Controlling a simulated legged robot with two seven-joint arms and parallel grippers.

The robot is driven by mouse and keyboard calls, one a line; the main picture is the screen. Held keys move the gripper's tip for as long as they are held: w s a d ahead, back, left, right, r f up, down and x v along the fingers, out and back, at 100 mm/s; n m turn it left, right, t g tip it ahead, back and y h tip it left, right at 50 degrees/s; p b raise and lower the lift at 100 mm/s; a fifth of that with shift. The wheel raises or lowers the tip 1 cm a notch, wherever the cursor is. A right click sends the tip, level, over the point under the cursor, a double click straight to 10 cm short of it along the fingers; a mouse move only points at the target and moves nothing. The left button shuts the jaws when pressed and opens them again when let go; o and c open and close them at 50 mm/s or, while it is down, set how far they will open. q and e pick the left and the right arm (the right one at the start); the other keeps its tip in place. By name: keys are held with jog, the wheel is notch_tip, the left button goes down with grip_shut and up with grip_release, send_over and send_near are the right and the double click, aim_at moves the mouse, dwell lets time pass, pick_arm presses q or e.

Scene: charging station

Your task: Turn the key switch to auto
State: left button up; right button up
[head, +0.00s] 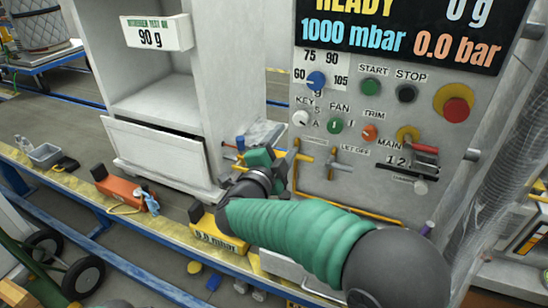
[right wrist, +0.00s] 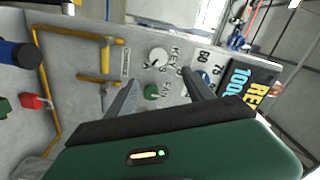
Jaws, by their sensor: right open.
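The key switch (head: 300,118) is a small white round knob under the word KEY on the grey control panel (head: 330,185). Letters are printed beside it, but its pointer is too small to read for certain. It also shows in the right wrist view (right wrist: 158,56), just beyond my fingers. My right gripper (right wrist: 161,77) is open and empty, with its two grey fingers spread and apart from the knob. In the head view, the right gripper (head: 264,160) is left of and below the knob, its fingers mostly hidden.
The green FAN knob (head: 335,125) and orange TRIM knob (head: 369,132) sit right of the key switch; a blue dial (head: 316,81) is above. Yellow pipes (head: 306,157) stick out below. A red emergency button (head: 456,110) is farther right. A white cabinet (head: 160,110) stands left.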

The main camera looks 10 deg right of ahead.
jog(key=shift+v, duration=3.05)
notch_tip(320, 180, down, 6)
jog(key=w+a+n+y, duration=0.2)
jog(key=w+n+y, duration=0.1)
jog(key=n+y, duration=0.45)
jog(key=s+d+f+n+g+y, duration=0.25)
jog(key=s+f+n+g, duration=0.2)
jog(key=s+f, duration=0.4)
jog(key=s+d+f+n+g+y, duration=0.1)
jog(key=s+d+f+n+g, duration=0.3)
jog(key=s+f+n, duration=0.4)
jog(key=s+d+f+g+h, duration=0.1)
jog(key=s+d+f+g, duration=0.15)
jog(key=s, duration=0.25)
jog(key=s+d+f+g, duration=0.1)
jog(key=s+d+f, duration=0.15)
jog(key=s, duration=0.35)
pick_arm(q)
jog(key=w+p+v, duration=0.3)
jog(key=p+v, duration=0.9)
jog(key=p, duration=0.1)
jog(key=shift+s+a+r, duration=0.2)
jog(key=shift+s+r, duration=0.05)
jog(key=shift+r, duration=0.45)
pick_arm(e)
notch_tip(320, 180, up, 13)
jog(key=shift+w+a+f, duration=0.15)
jog(key=shift+w+a, duration=0.05)
jog(key=shift+a, duration=0.25)
